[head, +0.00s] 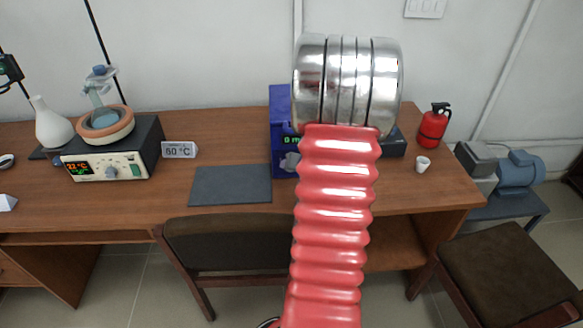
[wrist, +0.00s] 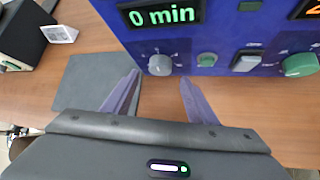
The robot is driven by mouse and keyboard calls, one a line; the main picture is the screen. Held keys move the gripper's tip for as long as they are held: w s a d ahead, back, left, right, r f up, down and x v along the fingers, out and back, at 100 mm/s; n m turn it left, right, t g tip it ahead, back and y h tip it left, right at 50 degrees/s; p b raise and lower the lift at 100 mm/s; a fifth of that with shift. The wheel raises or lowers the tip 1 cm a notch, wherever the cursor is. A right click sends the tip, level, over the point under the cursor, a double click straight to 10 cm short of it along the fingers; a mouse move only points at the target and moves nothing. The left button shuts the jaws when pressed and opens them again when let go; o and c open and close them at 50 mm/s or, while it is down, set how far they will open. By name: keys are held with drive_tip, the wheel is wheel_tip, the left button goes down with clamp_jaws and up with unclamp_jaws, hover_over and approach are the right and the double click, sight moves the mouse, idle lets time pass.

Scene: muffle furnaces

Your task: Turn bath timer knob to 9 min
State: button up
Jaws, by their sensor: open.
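The blue bath (wrist: 225,45) fills the upper part of the wrist view. Its green display (wrist: 160,15) reads 0 min. Below the display is the grey round timer knob (wrist: 160,65), with small marks around it. My gripper (wrist: 160,78) is open and empty, its two fingers pointing toward the knob, one to each side in the picture. I cannot tell how far the tips are from the panel. In the head view my red arm hides most of the bath (head: 281,112) and the gripper; the grey knob (head: 290,161) shows left of the arm.
More controls share the panel: a small green button (wrist: 207,59), a rocker switch (wrist: 246,60) and a green knob (wrist: 300,64). A dark mat (head: 230,185) lies left of the bath. A heater (head: 112,160) with a flask, an 80 °C sign (head: 179,150) and a white cup (head: 423,164) are further away.

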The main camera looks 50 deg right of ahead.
drive_tip(key=shift+x, duration=2.75)
drive_tip(key=shift+c, duration=0.4)
drive_tip(key=c, duration=1)
drive_tip(key=shift+m+t, duration=0.3)
drive_tip(key=shift+t, duration=0.1)
drive_tip(key=t, duration=0.1)
drive_tip(key=m+t+y, duration=0.2)
drive_tip(key=shift+s+d+f, duration=0.2)
drive_tip(key=shift+s+f, duration=0.05)
drive_tip(key=m+t, duration=0.1)
drive_tip(key=t, duration=0.1)
drive_tip(key=m+t+y, duration=0.1)
drive_tip(key=m+t, duration=0.1)
drive_tip(key=shift+s+d+f+y, duration=0.1)
drive_tip(key=shift+f+y, duration=0.1)
drive_tip(key=shift+y, duration=0.1)
drive_tip(key=shift+m, duration=0.3)
